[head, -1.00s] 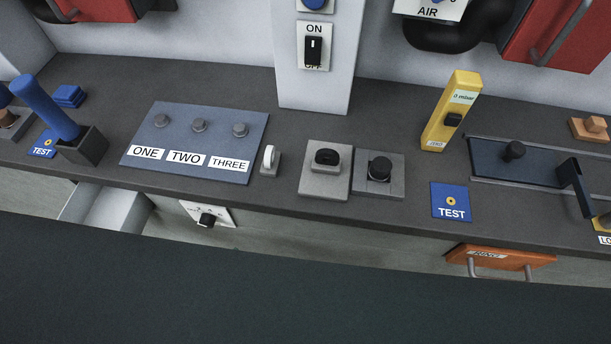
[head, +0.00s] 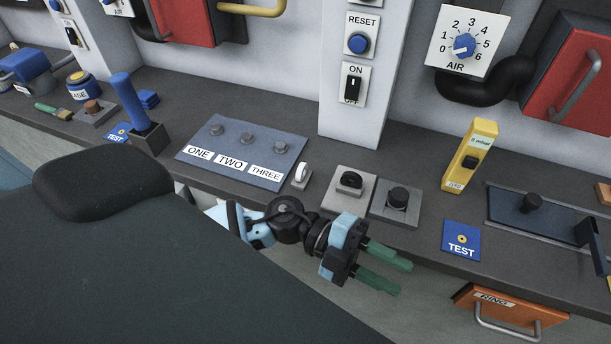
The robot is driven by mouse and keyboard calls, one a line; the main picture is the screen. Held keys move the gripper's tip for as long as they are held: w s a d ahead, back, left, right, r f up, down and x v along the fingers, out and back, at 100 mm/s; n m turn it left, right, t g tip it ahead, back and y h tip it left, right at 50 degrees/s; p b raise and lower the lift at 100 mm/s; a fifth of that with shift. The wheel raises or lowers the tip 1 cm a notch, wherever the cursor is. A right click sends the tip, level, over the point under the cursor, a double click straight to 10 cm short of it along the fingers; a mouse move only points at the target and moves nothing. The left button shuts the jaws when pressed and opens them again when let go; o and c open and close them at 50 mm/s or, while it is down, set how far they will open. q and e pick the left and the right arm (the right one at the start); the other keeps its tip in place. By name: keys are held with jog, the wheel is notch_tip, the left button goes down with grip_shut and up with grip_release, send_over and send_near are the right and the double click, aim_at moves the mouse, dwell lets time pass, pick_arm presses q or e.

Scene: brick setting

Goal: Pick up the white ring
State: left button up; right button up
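The white ring (head: 302,172) stands upright on a small grey block (head: 300,186) on the dark bench, just right of the ONE-TWO-THREE panel. My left gripper (head: 404,277) has green fingers that point right, with a gap between them and nothing in it. It is in front of the bench edge, below and to the right of the ring in the picture, and apart from it. My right gripper is not in view.
Close right of the ring are two grey blocks with black knobs (head: 349,180) (head: 398,197). The blue panel (head: 245,153) with several knobs is on its left. Farther right are a yellow device (head: 472,150) and a blue TEST plate (head: 461,240).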

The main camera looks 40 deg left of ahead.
pick_arm(q)
jog(key=m+g+y, duration=0.2)
jog(key=m, duration=0.1)
notch_tip(320, 180, up, 4)
jog(key=t+y+p, duration=0.1)
jog(key=t+y, duration=0.1)
jog(key=y, duration=1.5)
send_over(301, 166)
jog(key=s, duration=0.2)
jog(key=shift+w+d, duration=0.1)
jog(key=shift+w, duration=0.15)
jog(key=shift+w+f, duration=0.15)
jog(key=shift+f, duration=1.15)
jog(key=shift+w+f, duration=0.25)
jog(key=shift+f, duration=0.6)
jog(key=shift+w+f, duration=0.2)
jog(key=shift+f, duration=0.65)
jog(key=shift+w+f, duration=0.25)
jog(key=shift+f, duration=0.6)
grip_shut()
